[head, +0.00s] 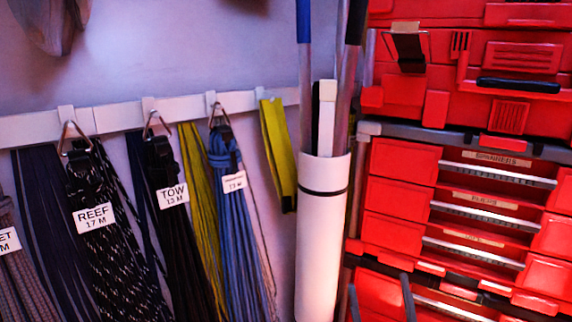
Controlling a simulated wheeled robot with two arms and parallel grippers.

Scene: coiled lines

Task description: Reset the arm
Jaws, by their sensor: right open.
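Two dark, thin fingers of my right gripper (380,284) rise from the bottom edge, right of centre. They stand apart with nothing visible between them, in front of the lower red drawers. The rest of this gripper is below the picture. My left gripper does not show.
Coiled lines hang from a white wall rail (100,117), among them a black REEF coil (112,255), a TOW coil (180,235) and a blue coil (238,235). A white tube (322,235) holds poles. Red tool cases (400,205) fill the right side.

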